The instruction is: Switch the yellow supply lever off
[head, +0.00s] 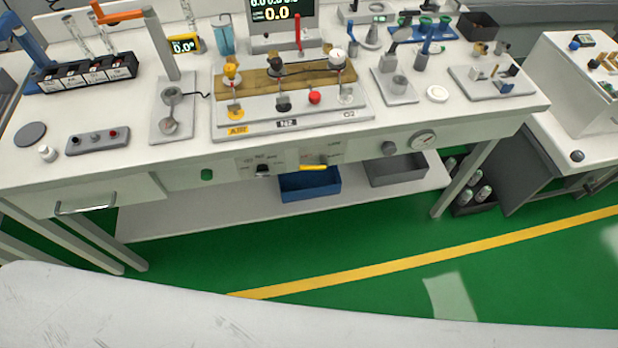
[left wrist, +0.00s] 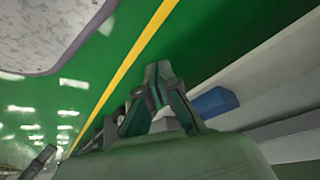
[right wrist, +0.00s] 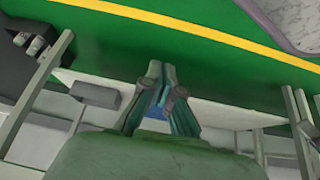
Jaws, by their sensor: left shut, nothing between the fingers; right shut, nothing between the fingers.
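The yellow supply lever (head: 313,167) is on the front panel of the bench, right of centre in the head view. Its handle lies about level, left to right. A black lever or knob (head: 263,170) is to its left on the same panel. My left gripper (left wrist: 158,70) shows in the left wrist view, shut and empty. My right gripper (right wrist: 155,70) shows in the right wrist view, shut and empty. Neither gripper is in the head view, and the yellow lever does not show in either wrist view.
The bench front also carries a green button (head: 207,174), a dark knob (head: 389,148) and a round gauge (head: 423,139). A blue bin (head: 310,184) and a grey bin (head: 397,171) stand on the lower shelf (head: 180,222). The green floor (head: 390,257) before the bench is clear.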

